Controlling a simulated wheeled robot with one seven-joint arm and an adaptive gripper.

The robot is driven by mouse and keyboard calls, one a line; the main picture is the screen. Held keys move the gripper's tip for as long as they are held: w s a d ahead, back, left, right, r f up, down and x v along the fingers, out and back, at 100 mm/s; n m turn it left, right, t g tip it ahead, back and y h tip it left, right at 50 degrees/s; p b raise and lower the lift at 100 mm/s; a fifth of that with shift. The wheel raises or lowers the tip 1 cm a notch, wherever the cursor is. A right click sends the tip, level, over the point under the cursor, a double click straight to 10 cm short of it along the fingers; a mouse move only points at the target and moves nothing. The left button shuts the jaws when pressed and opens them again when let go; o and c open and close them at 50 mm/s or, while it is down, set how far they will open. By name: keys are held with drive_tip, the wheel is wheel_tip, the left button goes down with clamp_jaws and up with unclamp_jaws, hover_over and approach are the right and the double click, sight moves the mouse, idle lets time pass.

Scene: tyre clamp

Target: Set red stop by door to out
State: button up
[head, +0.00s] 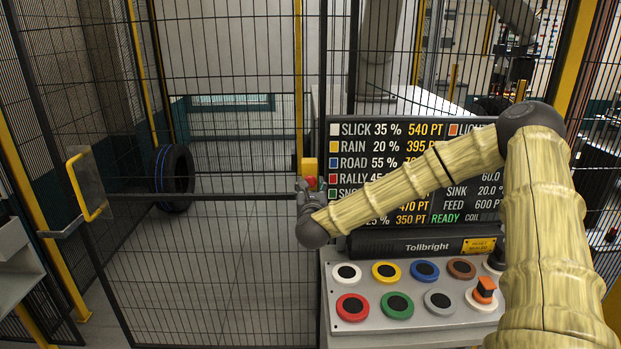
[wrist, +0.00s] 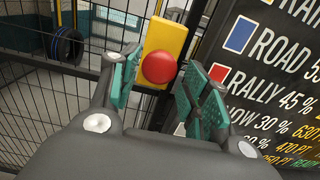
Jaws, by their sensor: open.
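The red stop (wrist: 159,67) is a round red button on a yellow box (wrist: 166,36), fixed by the mesh door. In the wrist view it sits between and just beyond the fingertips of my gripper (wrist: 160,85). The fingers are open, one on each side of the button, and I see no contact. In the head view the red stop (head: 311,182) shows just above my gripper (head: 309,190), with the yellow box (head: 309,165) behind it. Whether the button is pressed in or out I cannot tell for sure.
A display board (head: 420,130) stands close to the right of the stop. Below it is a panel (head: 385,325) with several coloured buttons and an orange switch (head: 485,288). The mesh door (head: 200,270) has a yellow handle (head: 86,185). A tyre (head: 174,178) stands behind the mesh.

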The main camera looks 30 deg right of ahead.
sight(310, 183)
drive_tip(key=shift+p+x, duration=0.55)
drive_tip(key=shift+x, duration=1.4)
